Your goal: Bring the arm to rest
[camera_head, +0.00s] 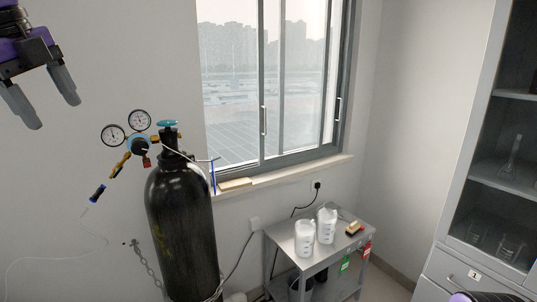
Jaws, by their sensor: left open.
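My left gripper (54,112) hangs at the top left of the head view, its two grey fingers pointing down and apart. It is open, with nothing between the fingers. It appears in front of the bare wall, above and to the left of the gas gauges, and touches nothing that I can see. The rest of the left arm is cut off by the picture's edge. My right gripper does not show; only a small purple and dark part is at the bottom right edge.
A black gas cylinder (182,230) with gauges (140,121) stands at the left. A metal cart (283,233) holds two white containers (305,238) below the window (240,90). A glass-front cabinet (455,262) stands at the right. The upper left wall area is clear.

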